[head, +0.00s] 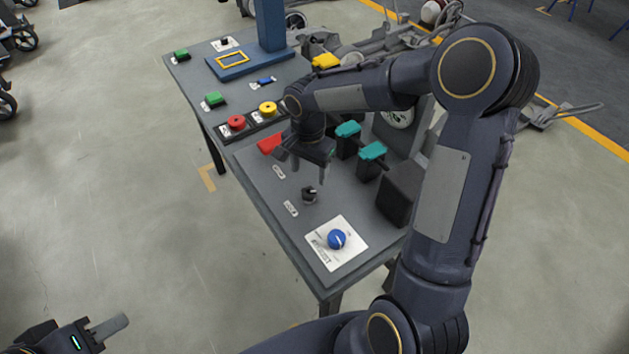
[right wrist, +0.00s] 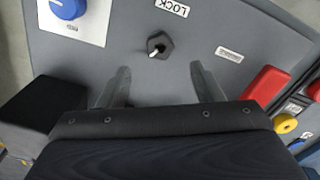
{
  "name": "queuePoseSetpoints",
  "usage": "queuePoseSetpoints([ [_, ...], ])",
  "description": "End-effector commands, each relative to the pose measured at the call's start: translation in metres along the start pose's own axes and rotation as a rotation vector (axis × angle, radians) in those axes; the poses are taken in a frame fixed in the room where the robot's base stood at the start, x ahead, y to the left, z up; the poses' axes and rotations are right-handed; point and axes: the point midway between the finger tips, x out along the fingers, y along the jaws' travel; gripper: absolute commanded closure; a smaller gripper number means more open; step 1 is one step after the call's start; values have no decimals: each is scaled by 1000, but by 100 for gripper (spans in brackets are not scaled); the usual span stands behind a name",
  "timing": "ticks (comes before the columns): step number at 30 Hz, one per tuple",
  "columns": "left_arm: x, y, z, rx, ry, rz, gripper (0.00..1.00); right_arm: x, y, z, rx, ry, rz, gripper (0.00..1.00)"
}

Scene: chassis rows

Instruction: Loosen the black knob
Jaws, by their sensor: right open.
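The black knob (head: 309,195) stands on the grey top of the bench, beside a small white label (head: 291,208). In the right wrist view the black knob (right wrist: 160,45) shows a pale pointer and a label reading LOCK (right wrist: 172,8) near it. My right gripper (head: 302,172) is open above the bench, close to the knob. In the right wrist view its fingers (right wrist: 160,75) are spread and empty, with the knob just beyond the tips, midway between them. My left gripper (head: 100,330) is at the lower left, away from the bench, partly cut off; its opening is unclear.
A blue dial (head: 337,239) on a white plate sits at the near end of the bench. A red part (head: 270,144), teal-topped blocks (head: 372,151) and a dark box (head: 399,195) stand around my right gripper. Red (head: 236,122) and yellow (head: 268,108) buttons lie farther back.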

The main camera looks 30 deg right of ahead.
Motion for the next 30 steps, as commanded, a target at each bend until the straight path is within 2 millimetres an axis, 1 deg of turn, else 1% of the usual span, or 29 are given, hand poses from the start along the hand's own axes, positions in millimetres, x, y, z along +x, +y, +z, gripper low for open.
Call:
queuePoseSetpoints([
  [5,-2,1,-1,0,0,0,64,22,1,1,8,-4,4,40],
  [12,-4,2,-2,0,0,0,64,60,1,1,7,-4,4,40],
  [15,-5,2,-2,0,0,0,64,70,1,0,8,-2,3,40],
  [19,-5,2,-3,0,0,0,64,76,1,0,7,-1,1,40],
  [26,-5,2,-2,0,0,0,64,77,0,0,7,-1,0,40],
  [30,-5,2,-2,0,0,0,64,76,0,0,7,-1,0,57],
])
